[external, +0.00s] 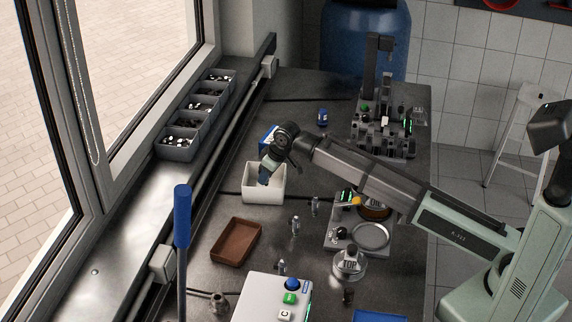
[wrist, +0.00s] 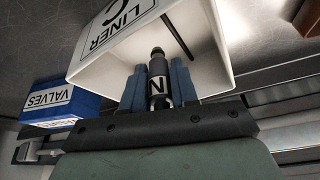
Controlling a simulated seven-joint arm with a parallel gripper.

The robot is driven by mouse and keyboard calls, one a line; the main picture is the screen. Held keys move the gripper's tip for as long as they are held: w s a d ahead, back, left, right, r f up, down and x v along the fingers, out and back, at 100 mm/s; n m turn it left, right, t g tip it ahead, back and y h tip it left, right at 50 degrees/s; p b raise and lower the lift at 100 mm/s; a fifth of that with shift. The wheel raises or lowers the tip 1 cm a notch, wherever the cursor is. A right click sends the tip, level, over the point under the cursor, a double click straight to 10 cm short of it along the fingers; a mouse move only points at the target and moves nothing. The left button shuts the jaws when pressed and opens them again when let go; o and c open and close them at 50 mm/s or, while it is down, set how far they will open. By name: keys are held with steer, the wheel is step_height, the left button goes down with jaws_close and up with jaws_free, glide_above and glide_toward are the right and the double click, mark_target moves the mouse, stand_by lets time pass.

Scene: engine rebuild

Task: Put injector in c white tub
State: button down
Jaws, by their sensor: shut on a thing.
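The white tub (external: 265,193) stands on the bench left of the middle in the external view. In the wrist view the white tub (wrist: 213,35) carries a label reading "LINER C". My gripper (external: 266,178) is over the tub. In the wrist view my gripper (wrist: 160,82) is shut on a dark injector (wrist: 158,66) with a white band marked "N". The injector points into the tub's opening. I cannot tell whether it touches the tub. A thin dark rod (wrist: 177,36) shows inside the tub.
A blue box (wrist: 62,103) labelled "VALVES" is next to the tub. A brown tray (external: 236,242) lies in front of it. Small metal parts (external: 295,225) stand to the right, near a fixture (external: 352,227). Grey bins (external: 178,142) line the window sill.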

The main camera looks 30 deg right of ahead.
steer(key=shift+f, duration=1.05)
steer(key=shift+f, duration=0.1)
steer(key=c, duration=0.9)
jaws_free()
steer(key=shift+o, duration=0.2)
steer(key=v, duration=1.2)
steer(key=shift+d, duration=0.1)
